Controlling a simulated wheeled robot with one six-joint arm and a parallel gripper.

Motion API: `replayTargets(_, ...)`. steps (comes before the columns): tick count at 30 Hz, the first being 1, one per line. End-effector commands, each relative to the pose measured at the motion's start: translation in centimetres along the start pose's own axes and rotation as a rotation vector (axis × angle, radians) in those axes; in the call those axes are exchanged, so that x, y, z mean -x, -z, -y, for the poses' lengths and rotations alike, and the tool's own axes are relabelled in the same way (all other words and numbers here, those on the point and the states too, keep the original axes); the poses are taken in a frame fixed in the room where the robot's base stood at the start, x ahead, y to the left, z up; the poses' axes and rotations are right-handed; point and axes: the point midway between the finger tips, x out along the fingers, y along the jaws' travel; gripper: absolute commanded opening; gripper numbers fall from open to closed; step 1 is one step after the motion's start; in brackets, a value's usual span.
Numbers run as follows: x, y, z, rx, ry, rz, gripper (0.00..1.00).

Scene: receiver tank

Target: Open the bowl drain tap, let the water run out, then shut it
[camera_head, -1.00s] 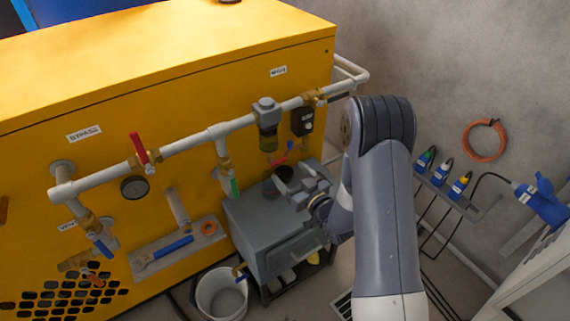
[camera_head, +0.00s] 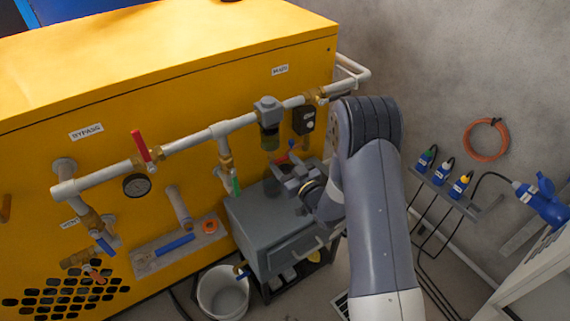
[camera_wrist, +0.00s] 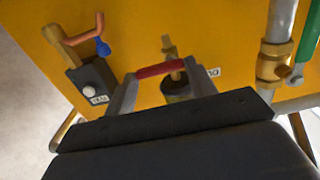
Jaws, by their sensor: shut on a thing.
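The filter unit with an olive bowl (camera_head: 269,140) hangs from the white pipe on the yellow cabinet. Just below it is the small red lever of the drain tap (camera_head: 281,159). In the wrist view the red lever (camera_wrist: 160,70) lies crosswise between my fingertips. My gripper (camera_head: 288,170) is shut on it, and its fingers also show in the wrist view (camera_wrist: 158,88). My fingers partly hide the tap in the head view. I cannot see any water, nor tell how far the tap is turned.
A grey box (camera_head: 262,228) stands under my gripper, with a white bucket (camera_head: 222,293) to its left. A black device (camera_head: 304,119) hangs right of the bowl, and a green lever (camera_head: 235,183) is to its left. The grey wall is at the right.

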Motion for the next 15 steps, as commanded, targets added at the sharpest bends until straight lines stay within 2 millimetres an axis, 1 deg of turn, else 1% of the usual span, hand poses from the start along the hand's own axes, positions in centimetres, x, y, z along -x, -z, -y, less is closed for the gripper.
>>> replayTargets(1,0.01,0.01,0.01,0.0,0.0,0.0,0.43)
replayTargets(6,0.01,0.01,0.02,0.0,0.001,0.0,0.3)
replayTargets(15,-0.01,-0.2,0.0,-0.038,0.001,0.0,0.3)
